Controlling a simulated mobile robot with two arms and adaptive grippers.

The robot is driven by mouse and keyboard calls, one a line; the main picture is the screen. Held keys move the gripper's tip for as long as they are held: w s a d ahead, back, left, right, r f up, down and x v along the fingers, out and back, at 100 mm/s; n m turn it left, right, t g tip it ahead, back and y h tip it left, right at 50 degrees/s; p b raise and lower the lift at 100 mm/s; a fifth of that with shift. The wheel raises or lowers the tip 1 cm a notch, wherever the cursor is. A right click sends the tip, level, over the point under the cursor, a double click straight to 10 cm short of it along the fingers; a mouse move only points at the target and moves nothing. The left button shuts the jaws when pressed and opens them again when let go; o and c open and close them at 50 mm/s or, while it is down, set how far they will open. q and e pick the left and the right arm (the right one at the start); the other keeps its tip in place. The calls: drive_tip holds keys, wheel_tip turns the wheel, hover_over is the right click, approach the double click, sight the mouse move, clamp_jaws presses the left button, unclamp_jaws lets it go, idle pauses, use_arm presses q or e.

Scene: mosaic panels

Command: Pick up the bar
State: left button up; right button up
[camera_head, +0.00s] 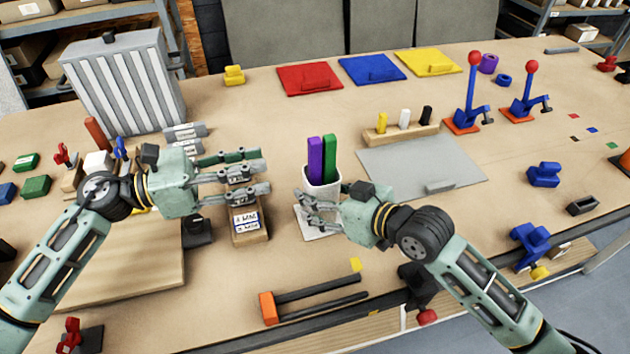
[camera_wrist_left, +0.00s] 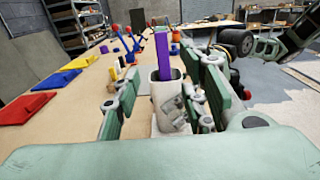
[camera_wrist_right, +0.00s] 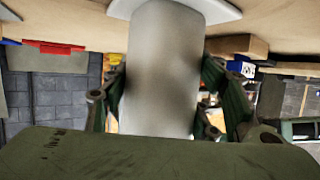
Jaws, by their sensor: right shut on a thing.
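A purple bar (camera_head: 315,160) and a green bar (camera_head: 330,157) stand upright in a white cup (camera_head: 322,184) near the middle of the bench. My right gripper (camera_head: 316,210) is shut on the cup, with its fingers on either side of it; the cup also fills the middle of the right wrist view (camera_wrist_right: 165,70). My left gripper (camera_head: 264,178) is open and empty, left of the cup and pointing toward it. In the left wrist view the purple bar (camera_wrist_left: 162,55) and the cup (camera_wrist_left: 168,105) appear between the open fingers; the green bar is hidden there.
A wooden block with a white label (camera_head: 248,222) lies under my left gripper. A pale plate (camera_head: 420,165) and a peg rack (camera_head: 400,137) are right of the cup. Red (camera_head: 309,79), blue (camera_head: 371,69) and yellow (camera_head: 428,62) panels lie behind. A two-rod tool (camera_head: 315,300) is in front.

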sight(309, 157)
use_arm(q)
drive_tip(key=shift+s+f+x, duration=0.1)
drive_tip(key=shift+f+x, duration=0.05)
drive_tip(key=shift+x, duration=2.5)
drive_tip(key=shift+s+f+x, duration=0.1)
drive_tip(key=shift+f+x, duration=0.05)
drive_tip(key=shift+x, duration=2.5)
drive_tip(key=shift+c, duration=0.4)
clamp_jaws()
drive_tip(key=shift+r, duration=0.1)
